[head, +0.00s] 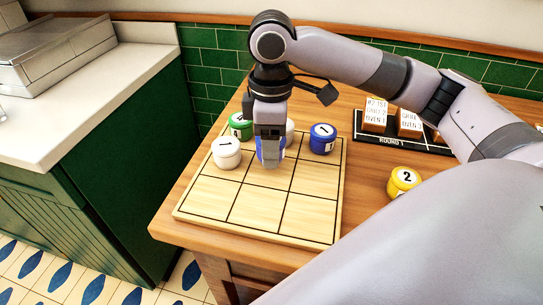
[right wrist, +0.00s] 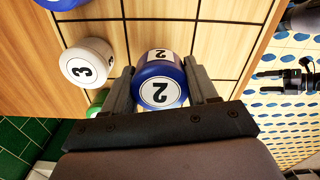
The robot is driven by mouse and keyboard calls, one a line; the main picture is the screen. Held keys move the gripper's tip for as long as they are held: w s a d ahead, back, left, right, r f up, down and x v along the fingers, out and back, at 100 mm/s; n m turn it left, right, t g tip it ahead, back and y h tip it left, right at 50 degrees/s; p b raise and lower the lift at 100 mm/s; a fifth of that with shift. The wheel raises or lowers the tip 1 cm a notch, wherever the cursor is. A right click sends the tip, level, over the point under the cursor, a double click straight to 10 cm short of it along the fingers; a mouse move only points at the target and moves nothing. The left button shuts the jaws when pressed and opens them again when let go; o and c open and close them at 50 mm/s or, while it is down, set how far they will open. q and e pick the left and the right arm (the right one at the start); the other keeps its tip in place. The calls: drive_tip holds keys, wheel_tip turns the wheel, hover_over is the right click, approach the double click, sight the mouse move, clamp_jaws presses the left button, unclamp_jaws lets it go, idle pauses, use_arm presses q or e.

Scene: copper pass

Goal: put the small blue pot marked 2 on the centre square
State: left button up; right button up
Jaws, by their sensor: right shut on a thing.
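The small blue pot marked 2 (right wrist: 159,80) is between the fingers of my right gripper (right wrist: 162,88), which is shut on it. In the head view my right gripper (head: 270,158) points down over the middle of the gridded wooden board (head: 304,232) and hides much of the blue pot (head: 260,152). The pot appears over or near the back part of the centre square; I cannot tell whether it touches the board. My left gripper (right wrist: 283,75) shows at the right of the right wrist view, over the tiled floor, its fingers apart and empty.
A white pot marked 1 (head: 226,152), a green pot (head: 240,126), a white pot marked 3 (right wrist: 88,62) and a blue pot marked 1 (head: 322,138) stand around my right gripper. A yellow pot marked 2 (head: 404,181) is right of the board. The board's front row is clear.

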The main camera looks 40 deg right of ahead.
wheel_tip(320, 180, down, 3)
drive_tip(key=shift+f, duration=0.2)
drive_tip(key=o, duration=1.1)
drive_tip(key=shift+f, duration=0.1)
drive_tip(key=shift+r, duration=0.5)
wheel_tip(320, 180, up, 11)
drive_tip(key=shift+r+p, duration=0.2)
drive_tip(key=shift+p, duration=0.75)
